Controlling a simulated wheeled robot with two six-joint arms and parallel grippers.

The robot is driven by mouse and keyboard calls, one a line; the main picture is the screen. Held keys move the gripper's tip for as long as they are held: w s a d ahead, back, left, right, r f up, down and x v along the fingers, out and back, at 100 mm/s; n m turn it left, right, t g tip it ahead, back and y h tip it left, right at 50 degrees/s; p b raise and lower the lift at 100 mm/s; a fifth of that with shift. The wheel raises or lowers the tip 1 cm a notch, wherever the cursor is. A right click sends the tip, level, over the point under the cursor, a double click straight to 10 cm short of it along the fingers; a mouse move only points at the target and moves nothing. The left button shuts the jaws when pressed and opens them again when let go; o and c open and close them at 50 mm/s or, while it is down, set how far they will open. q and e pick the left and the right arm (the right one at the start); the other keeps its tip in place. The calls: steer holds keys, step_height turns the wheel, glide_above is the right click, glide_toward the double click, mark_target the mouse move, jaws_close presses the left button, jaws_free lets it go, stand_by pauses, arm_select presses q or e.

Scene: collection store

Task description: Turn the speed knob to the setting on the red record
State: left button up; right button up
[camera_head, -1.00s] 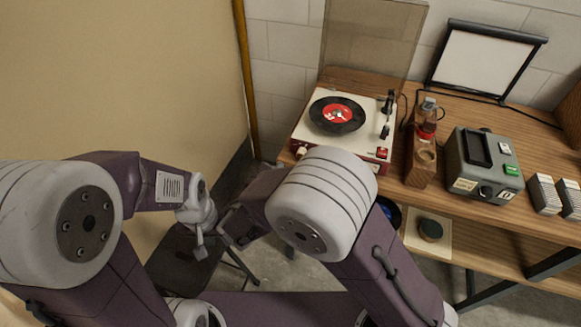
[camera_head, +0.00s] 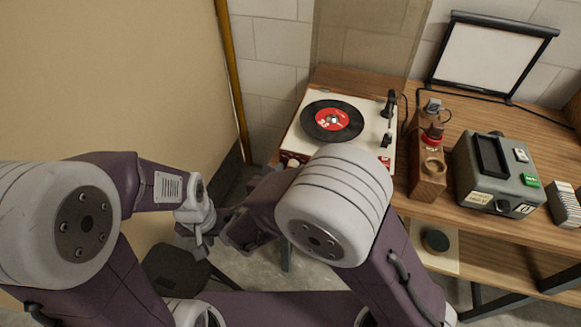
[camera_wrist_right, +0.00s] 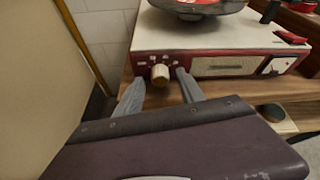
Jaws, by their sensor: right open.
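The cream record player (camera_head: 365,155) with a red front stands at the left end of the wooden bench. A black record with a red label (camera_head: 332,120) lies on its platter; its print is too small to read. In the right wrist view the pale speed knob (camera_wrist_right: 160,75) sits at the left of the red front panel, with small marks around it. My right gripper (camera_wrist_right: 160,92) is open, its two grey fingers either side of the knob in that view; I cannot tell whether they touch it. My left gripper (camera_head: 196,238) hangs left of the bench, its jaws unclear.
A wooden block with a bottle (camera_head: 428,175) and a grey-green device (camera_head: 497,172) stand right of the player. A white framed screen (camera_head: 492,60) is behind. A beige wall (camera_head: 110,80) is close on the left. A lower shelf (camera_head: 500,270) runs under the bench.

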steer(key=shift+s+r, duration=0.15)
steer(key=shift+s, duration=0.05)
steer(key=shift+c, duration=1.3)
jaws_close()
